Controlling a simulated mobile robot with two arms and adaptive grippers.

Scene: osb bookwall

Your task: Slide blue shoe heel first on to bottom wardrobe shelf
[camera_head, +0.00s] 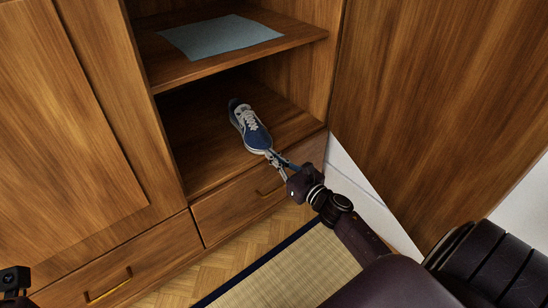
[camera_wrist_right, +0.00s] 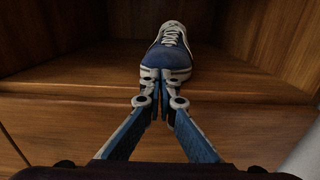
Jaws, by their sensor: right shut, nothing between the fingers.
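The blue shoe (camera_head: 250,127) with white laces stands sole down on the bottom wardrobe shelf (camera_head: 200,160). Its toe points out toward the shelf's front edge and its heel lies deeper inside. My right gripper (camera_head: 271,155) is shut with nothing between its fingers. Its fingertips are right at the toe, seemingly touching it. In the right wrist view, the shoe (camera_wrist_right: 171,50) is straight ahead of the closed fingertips (camera_wrist_right: 164,77), with the heel hidden behind the toe and laces. My left gripper's fingers do not show.
A blue-grey sheet (camera_head: 221,36) lies on the shelf above. A drawer (camera_head: 245,203) is below the bottom shelf. Bare shelf lies on both sides of the shoe.

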